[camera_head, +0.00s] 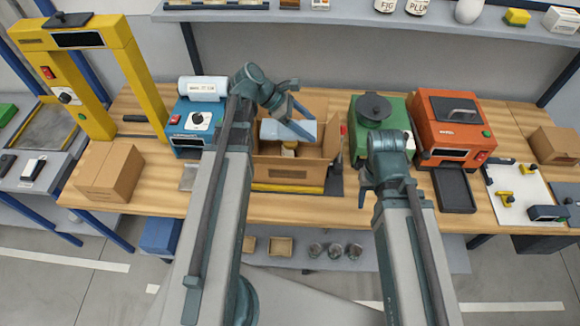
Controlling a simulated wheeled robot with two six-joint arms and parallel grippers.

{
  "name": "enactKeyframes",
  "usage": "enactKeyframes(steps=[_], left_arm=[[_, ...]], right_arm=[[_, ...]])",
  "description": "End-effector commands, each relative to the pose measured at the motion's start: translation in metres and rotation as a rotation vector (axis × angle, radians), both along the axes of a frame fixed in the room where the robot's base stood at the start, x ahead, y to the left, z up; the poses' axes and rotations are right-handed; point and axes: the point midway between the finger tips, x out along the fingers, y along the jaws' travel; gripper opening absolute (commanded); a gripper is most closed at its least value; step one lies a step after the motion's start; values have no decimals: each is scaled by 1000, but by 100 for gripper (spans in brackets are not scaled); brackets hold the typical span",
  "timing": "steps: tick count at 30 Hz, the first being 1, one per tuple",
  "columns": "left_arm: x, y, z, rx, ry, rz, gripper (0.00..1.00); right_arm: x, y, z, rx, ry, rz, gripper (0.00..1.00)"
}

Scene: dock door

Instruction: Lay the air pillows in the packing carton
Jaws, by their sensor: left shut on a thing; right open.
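The packing carton (290,184) stands open on the bench in the middle of the head view. My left gripper (297,122) reaches over it from the left, shut on a pale blue air pillow (274,130). The pillow is at the carton's opening; I cannot tell whether it touches anything inside. A small tan item (289,148) shows in the carton below the pillow. The rest of the inside is partly hidden by the pillow and my arm. My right gripper (386,145) is open and empty in front of the green machine, right of the carton; its fingers are hard to make out.
A blue machine (197,122) with a white roll stands left of the carton. A green machine (366,108) and an orange machine (449,115) stand on the right. A shelf (350,17) runs along the back.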

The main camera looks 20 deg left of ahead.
Motion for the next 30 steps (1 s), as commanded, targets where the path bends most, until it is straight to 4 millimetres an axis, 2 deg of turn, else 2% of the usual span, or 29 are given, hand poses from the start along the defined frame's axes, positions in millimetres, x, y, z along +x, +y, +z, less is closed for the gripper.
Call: enactKeyframes(steps=[5, 15, 23, 30], left_arm=[[0, 0, -10, 0, 0, 0, 25], [0, 0, -60, 0, 0, 0, 25], [0, 0, -63, 0, 0, 0, 25], [0, 0, -87, 0, 0, 0, 25]], right_arm=[[0, 0, -10, 0, 0, 1, 50], [0, 0, -60, -1, 0, 2, 50], [0, 0, -63, 0, 0, 1, 50], [0, 0, -87, 0, 0, 1, 50]])
